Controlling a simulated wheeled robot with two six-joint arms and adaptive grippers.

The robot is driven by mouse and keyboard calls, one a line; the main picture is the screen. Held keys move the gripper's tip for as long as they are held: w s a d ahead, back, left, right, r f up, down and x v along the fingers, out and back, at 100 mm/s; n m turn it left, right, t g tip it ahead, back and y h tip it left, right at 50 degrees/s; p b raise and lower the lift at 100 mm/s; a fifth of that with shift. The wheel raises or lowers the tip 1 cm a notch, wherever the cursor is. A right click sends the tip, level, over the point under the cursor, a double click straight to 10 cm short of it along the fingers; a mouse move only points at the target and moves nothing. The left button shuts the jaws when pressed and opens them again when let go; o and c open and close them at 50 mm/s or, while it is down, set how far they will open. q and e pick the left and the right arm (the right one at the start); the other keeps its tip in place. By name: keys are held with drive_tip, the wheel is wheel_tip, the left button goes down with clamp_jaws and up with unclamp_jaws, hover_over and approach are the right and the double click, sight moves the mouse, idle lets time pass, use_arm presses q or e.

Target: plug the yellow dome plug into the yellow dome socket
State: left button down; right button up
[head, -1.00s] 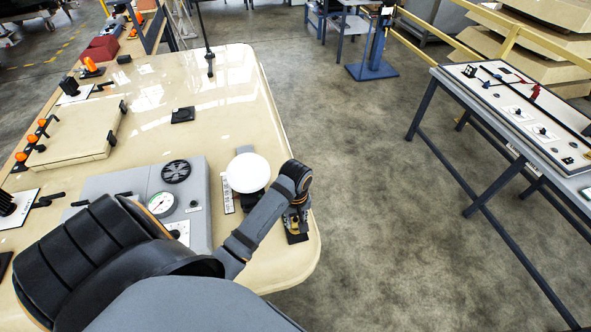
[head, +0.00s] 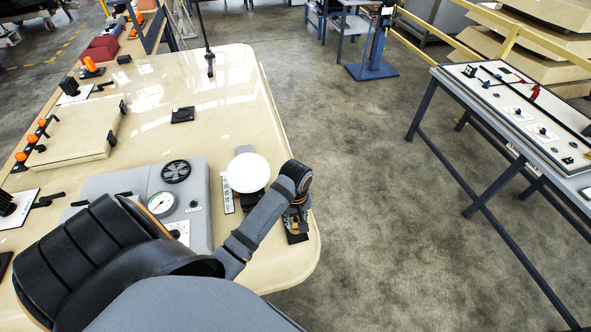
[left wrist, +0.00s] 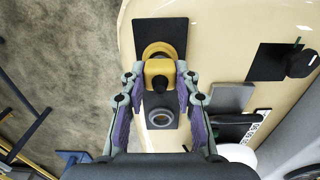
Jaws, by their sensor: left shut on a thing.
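My left gripper (left wrist: 160,76) is shut on the yellow dome plug (left wrist: 160,70), with one finger on each side of it. The yellow dome socket (left wrist: 158,47) shows as a yellow ring on a black plate (left wrist: 160,27), just beyond the plug in the left wrist view. The plug overlaps and hides the ring's near part. I cannot tell whether they touch. In the head view the left gripper (head: 296,218) is small and partly hidden by my wrist, over the black plate (head: 297,239) near the panel's right edge. My right gripper is not in view.
A grey ring socket (left wrist: 161,117) lies below the plug in the left wrist view. Another black plate with a dark knob (left wrist: 300,63) lies to the right. In the head view a white round disc (head: 248,172) and a grey gauge box (head: 205,190) stand left of the gripper.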

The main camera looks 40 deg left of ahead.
use_arm(q)
drive_tip(key=shift+f, duration=0.5)
drive_tip(key=c, duration=0.9)
unclamp_jaws()
wheel_tip(320, 180, up, 7)
drive_tip(key=shift+r, duration=0.2)
drive_tip(key=o, duration=0.9)
